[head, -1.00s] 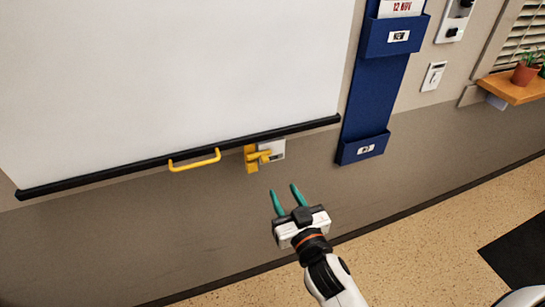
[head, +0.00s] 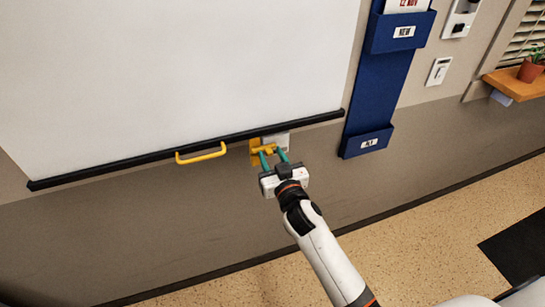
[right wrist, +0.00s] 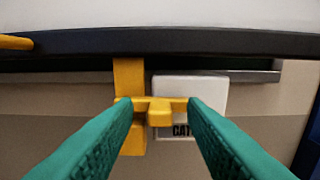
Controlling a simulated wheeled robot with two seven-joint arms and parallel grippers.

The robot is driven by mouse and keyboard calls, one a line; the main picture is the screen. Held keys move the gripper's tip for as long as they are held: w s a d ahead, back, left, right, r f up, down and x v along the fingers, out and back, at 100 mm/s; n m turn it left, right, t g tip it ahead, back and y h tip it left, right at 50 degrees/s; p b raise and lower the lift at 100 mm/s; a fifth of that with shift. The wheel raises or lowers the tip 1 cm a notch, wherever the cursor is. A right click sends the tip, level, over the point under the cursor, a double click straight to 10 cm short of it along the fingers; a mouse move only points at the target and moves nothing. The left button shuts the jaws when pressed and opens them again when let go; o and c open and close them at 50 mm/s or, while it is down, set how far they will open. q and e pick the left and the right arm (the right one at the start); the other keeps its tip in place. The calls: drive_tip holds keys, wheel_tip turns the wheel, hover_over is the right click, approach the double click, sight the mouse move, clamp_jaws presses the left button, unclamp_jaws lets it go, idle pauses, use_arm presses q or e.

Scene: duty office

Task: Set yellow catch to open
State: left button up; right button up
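The yellow catch (head: 257,151) sits on the wall just under the black bottom bar of the white screen. In the right wrist view the catch (right wrist: 159,112) has an upright yellow plate and a level cross bar with a small block in its middle. A white plate with partly hidden lettering (right wrist: 190,92) is behind it. My right gripper (head: 270,152) is open, its teal fingers at either end of the cross bar. In the right wrist view the fingertips (right wrist: 160,103) appear close to the bar's ends; I cannot tell whether they touch. My left gripper is not in view.
A yellow handle (head: 202,153) hangs from the black bar (head: 130,163) left of the catch. A blue wall pocket (head: 366,143) is to the right. A shelf (head: 515,84) with a potted plant is farther right. The wall below is clear.

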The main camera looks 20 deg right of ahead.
clamp_jaws()
drive_tip(key=d+p, duration=0.1)
drive_tip(key=d, duration=0.2)
drive_tip(key=shift+d, duration=0.3)
drive_tip(key=shift+c, duration=1.9)
unclamp_jaws()
drive_tip(key=o, duration=0.4)
drive_tip(key=shift+d, duration=0.15)
